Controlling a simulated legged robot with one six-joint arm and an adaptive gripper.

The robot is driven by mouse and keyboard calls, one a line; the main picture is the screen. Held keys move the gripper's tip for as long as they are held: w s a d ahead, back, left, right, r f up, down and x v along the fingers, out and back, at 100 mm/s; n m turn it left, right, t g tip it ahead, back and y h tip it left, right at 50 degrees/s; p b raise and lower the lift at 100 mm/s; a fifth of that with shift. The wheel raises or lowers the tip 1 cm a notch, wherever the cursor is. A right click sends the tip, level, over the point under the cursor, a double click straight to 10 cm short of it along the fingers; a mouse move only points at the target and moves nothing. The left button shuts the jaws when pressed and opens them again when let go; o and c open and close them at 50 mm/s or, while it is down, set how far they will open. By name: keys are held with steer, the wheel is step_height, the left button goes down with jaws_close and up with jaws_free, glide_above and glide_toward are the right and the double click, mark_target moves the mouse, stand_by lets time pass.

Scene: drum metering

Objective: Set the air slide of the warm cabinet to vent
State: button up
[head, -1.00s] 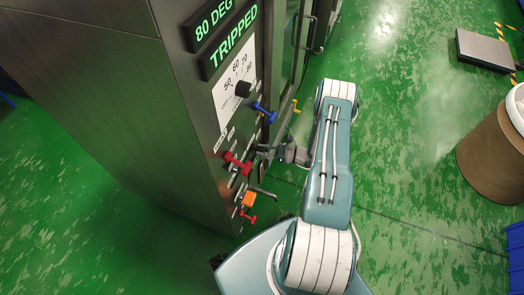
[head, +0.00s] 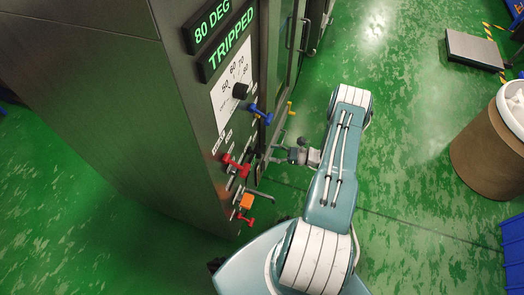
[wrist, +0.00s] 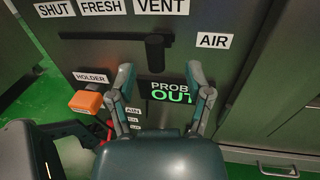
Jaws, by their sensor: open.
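The warm cabinet (head: 110,70) stands at the left in the head view, its control panel facing my arm. In the wrist view the air slide's black handle (wrist: 155,52) sits near the right end of its dark slot (wrist: 100,36), below the VENT label (wrist: 161,7). The SHUT (wrist: 54,9) and FRESH (wrist: 100,7) labels are further left, and the AIR label (wrist: 214,41) is to the right. My gripper (wrist: 162,74) is open and empty, its fingertips apart below the handle, one on each side. In the head view my gripper (head: 278,154) is beside the panel.
An orange holder block (wrist: 87,103) and a lit PROBE OUT display (wrist: 172,92) are below the slide. Red (head: 236,165) and blue (head: 260,113) handles stick out from the panel. A brown drum (head: 492,145) stands at the right. Green floor is clear between.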

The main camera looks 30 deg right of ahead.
steer(key=v, duration=0.6)
steer(key=shift+d, duration=0.4)
steer(key=shift+s+d+f, duration=0.1)
